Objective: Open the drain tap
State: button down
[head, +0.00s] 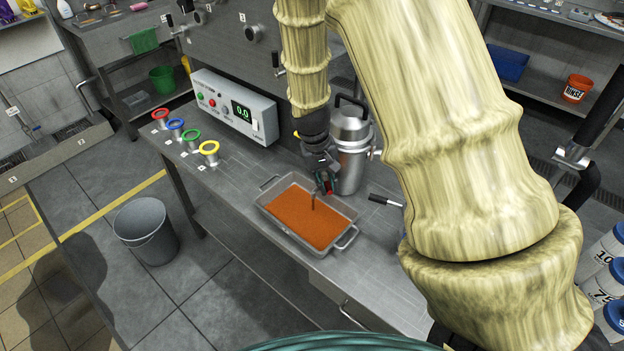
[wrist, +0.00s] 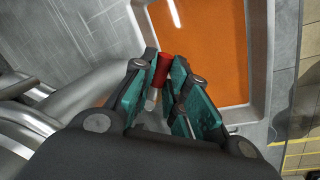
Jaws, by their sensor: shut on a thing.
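My gripper (head: 326,184) is above the inner side of a metal tray (head: 264,209), beside a steel vessel (head: 352,150). In the wrist view its teal-padded fingers (wrist: 166,88) are shut on the red handle (wrist: 162,70) of the drain tap, with a pale metal stem below it between the pads. A bit of red also shows at the fingertips in the head view. The tray holds an orange, flat-surfaced content (head: 312,218). A thin dark line stands over it below my gripper; I cannot tell whether it is a spout or a stream. The tap's body is mostly hidden.
A control box (head: 235,108) showing 0.0 stands behind, with several coloured rings (head: 208,148) at the bench's left. A black-handled tool (head: 386,200) lies right of the tray. A grey bucket (head: 146,230) stands on the floor.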

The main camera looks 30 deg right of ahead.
jog(key=shift+f, duration=0.1)
dwell(0.4)
jog(key=c, duration=1.6)
grip_release()
jog(key=shift+c, duration=0.2)
jog(key=shift+o, duration=1.1)
jog(key=shift+w+f, duration=0.1)
jog(key=shift+r, duration=0.2)
notch_tip(320, 180, up, 12)
jog(key=a, duration=0.2)
jog(key=shift+w+f, duration=0.25)
jog(key=shift+w, duration=0.15)
jog(key=shift+a, duration=0.1)
